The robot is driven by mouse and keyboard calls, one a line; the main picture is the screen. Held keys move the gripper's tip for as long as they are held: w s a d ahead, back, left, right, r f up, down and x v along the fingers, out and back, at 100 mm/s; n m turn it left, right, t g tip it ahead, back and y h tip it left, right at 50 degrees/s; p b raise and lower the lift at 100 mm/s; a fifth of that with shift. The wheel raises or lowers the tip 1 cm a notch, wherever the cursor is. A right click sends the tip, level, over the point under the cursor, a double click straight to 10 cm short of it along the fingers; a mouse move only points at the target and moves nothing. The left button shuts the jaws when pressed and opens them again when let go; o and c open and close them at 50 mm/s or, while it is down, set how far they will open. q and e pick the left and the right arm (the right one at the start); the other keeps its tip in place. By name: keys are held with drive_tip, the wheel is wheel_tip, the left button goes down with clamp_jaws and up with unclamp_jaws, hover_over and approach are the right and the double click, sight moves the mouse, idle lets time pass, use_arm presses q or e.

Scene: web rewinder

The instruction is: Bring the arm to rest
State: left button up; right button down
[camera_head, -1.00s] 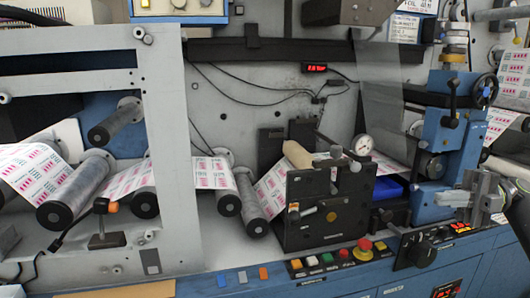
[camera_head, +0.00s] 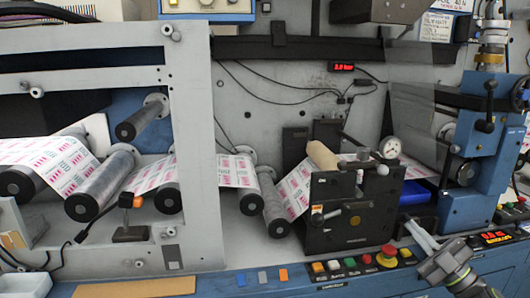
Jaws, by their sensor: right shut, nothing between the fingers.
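My right gripper (camera_head: 420,234) comes in from the bottom right corner. It is grey, its fingers point up and to the left, and they are shut with nothing between them. It shows in front of the blue control ledge, just right of the red emergency button (camera_head: 387,253) in the picture. Whether it touches the ledge cannot be told. My left gripper is not in view.
A blue column (camera_head: 490,150) stands at the right. Printed web (camera_head: 65,160) runs over rollers (camera_head: 105,185) at the left. Lit push buttons (camera_head: 335,265) line the ledge.

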drive_tip(key=s+d+f+m+g+h, duration=0.1)
drive_tip(key=s+f+m+g+h, duration=0.1)
drive_tip(key=s+f+m+h, duration=0.6)
drive_tip(key=s+d+f+m+g+h, duration=0.1)
drive_tip(key=s+f+m+g+h, duration=0.25)
drive_tip(key=f+m+h, duration=0.75)
drive_tip(key=s+a+f+g+y, duration=0.1)
drive_tip(key=s+a+f+g, duration=0.15)
drive_tip(key=s, duration=0.55)
drive_tip(key=s+a+f+g+y, duration=0.1)
drive_tip(key=s+f+g, duration=0.3)
drive_tip(key=s, duration=0.4)
drive_tip(key=s+a+f+g, duration=0.2)
drive_tip(key=s+f+g, duration=0.1)
drive_tip(key=s, duration=0.5)
wheel_tip(320, 180, down, 22)
drive_tip(key=d+g+y+p, duration=0.1)
drive_tip(key=d+p, duration=0.1)
drive_tip(key=p, duration=0.1)
drive_tip(key=s+a+f+g+p, duration=0.1)
drive_tip(key=s+a+f, duration=0.1)
drive_tip(key=s+f, duration=1.2)
drive_tip(key=shift+s+f+n+g+p, duration=0.15)
drive_tip(key=shift+s+n+g+p, duration=0.2)
drive_tip(key=shift+s, duration=0.45)
